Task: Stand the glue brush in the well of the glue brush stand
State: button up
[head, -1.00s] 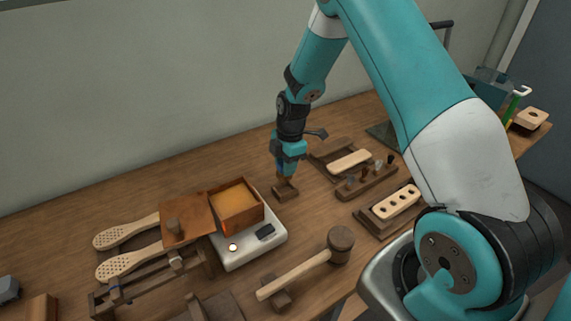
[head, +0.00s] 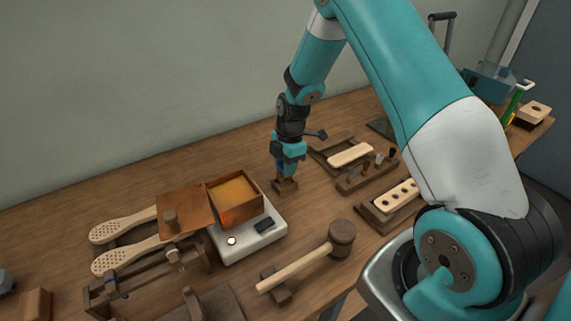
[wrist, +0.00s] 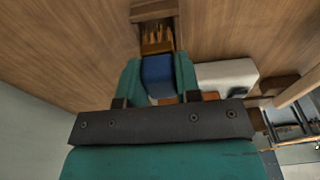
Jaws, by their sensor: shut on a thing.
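My gripper (head: 287,168) is shut on the glue brush (wrist: 157,70), whose blue part shows between the two teal fingers in the wrist view. The brush points down, with its tan bristles at the far end. Below it is the glue brush stand (head: 285,188), a small dark wooden block on the table. In the wrist view the bristles overlap the stand (wrist: 152,11). How deep the bristle end sits in the well, or whether it touches the stand, I cannot tell.
A white hot plate (head: 262,237) with an open wooden box (head: 242,214) stands left of the stand. A mallet (head: 341,233) lies in front. A rack of small tools (head: 366,174) and a pale brush block (head: 350,155) are at the right. The table behind the stand is clear.

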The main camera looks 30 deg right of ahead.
jog(key=shift+f+b, duration=0.65)
jog(key=shift+f, duration=0.45)
jog(key=shift+f, duration=0.25)
jog(key=o, duration=1.4)
jog(key=shift+r+p, duration=2.3)
jog(key=shift+r, duration=1.2)
